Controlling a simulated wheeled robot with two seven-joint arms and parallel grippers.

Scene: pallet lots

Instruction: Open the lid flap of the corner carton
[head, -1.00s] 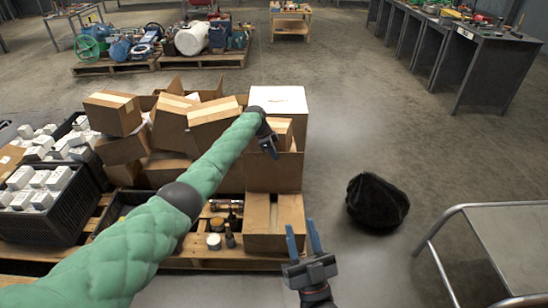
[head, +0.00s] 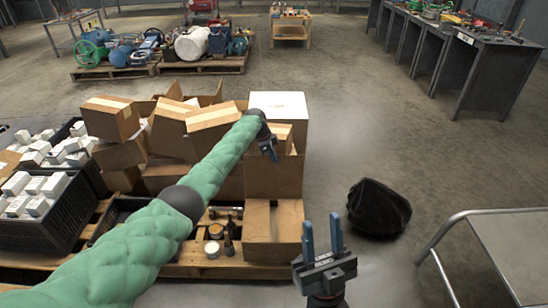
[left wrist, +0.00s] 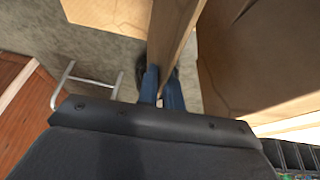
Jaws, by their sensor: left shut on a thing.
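The corner carton (head: 262,254) is brown cardboard and sits at the front right corner of the near pallet. A broad cardboard flap (head: 274,180) stands roughly upright at its back. My left gripper (head: 268,150) is at the flap's upper edge, reaching in from the left. In the left wrist view its blue fingers (left wrist: 162,88) are closed on the edge of a cardboard panel (left wrist: 172,40). The carton's inside is not clearly visible. My right gripper (head: 322,236) is open and empty, to the right of the carton and apart from it.
Brown cartons (head: 180,125) are piled behind and left, with a white-topped box (head: 278,105) at the back. Black crates (head: 45,225) of white boxes stand left. A black bag (head: 378,207) lies on the floor at right, near a metal cart (head: 500,245).

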